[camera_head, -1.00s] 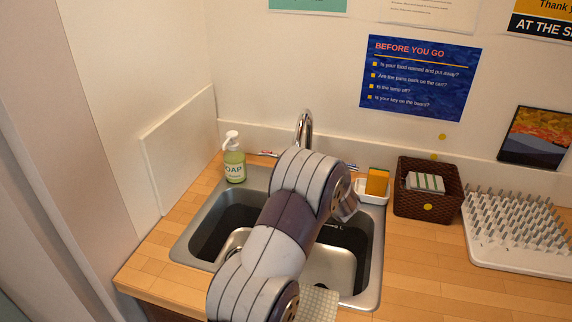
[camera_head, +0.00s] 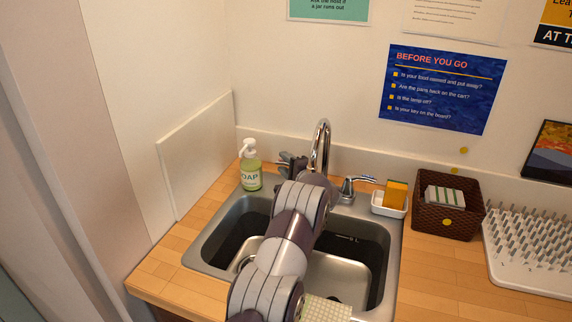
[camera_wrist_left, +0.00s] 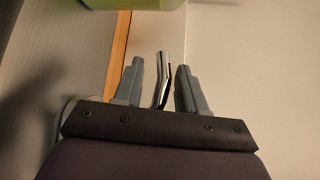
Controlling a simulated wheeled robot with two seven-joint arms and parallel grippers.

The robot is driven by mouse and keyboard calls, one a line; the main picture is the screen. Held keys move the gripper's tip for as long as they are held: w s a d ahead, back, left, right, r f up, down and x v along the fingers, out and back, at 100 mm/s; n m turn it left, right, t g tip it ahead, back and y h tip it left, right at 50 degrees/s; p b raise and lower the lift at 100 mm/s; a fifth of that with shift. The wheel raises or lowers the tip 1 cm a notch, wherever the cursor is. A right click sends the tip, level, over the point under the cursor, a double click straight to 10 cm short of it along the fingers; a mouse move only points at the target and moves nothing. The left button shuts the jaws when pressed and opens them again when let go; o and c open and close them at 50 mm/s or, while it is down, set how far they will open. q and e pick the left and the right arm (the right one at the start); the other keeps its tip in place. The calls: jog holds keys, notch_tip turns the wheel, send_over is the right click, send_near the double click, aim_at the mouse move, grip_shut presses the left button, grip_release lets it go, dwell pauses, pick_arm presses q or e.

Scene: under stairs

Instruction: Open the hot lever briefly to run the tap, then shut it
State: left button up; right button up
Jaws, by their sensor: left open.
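The chrome tap spout (camera_head: 321,145) rises behind the sink. My left gripper (camera_head: 290,162) is at the left of the spout, on the hot lever's side, and hides that lever in the head view. In the left wrist view, my left gripper (camera_wrist_left: 160,80) is open, with a chrome lever (camera_wrist_left: 161,78) standing between its two fingers; clear gaps show on both sides. The other lever (camera_head: 354,186) stands at the right of the spout, uncovered. No running water can be made out. My right gripper is not in view.
A green soap bottle (camera_head: 250,168) stands close left of my gripper; its edge shows in the wrist view (camera_wrist_left: 130,4). A sponge (camera_head: 396,193) in a white dish, a brown basket (camera_head: 447,222) and a spiked rack (camera_head: 530,250) stand to the right. My arm crosses the sink (camera_head: 225,225).

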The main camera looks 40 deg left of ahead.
pick_arm(q)
grip_shut()
jog(key=shift+w+r+m+t+p, duration=0.1)
jog(key=shift+r+m+t+p, duration=0.1)
jog(key=shift+m+t+p, duration=0.25)
jog(key=shift+w+f+t+h, duration=0.15)
jog(key=shift+f+t+h, duration=0.1)
jog(key=shift+t+h, duration=0.15)
grip_release()
jog(key=v, duration=1.2)
jog(key=shift+d+b, duration=0.3)
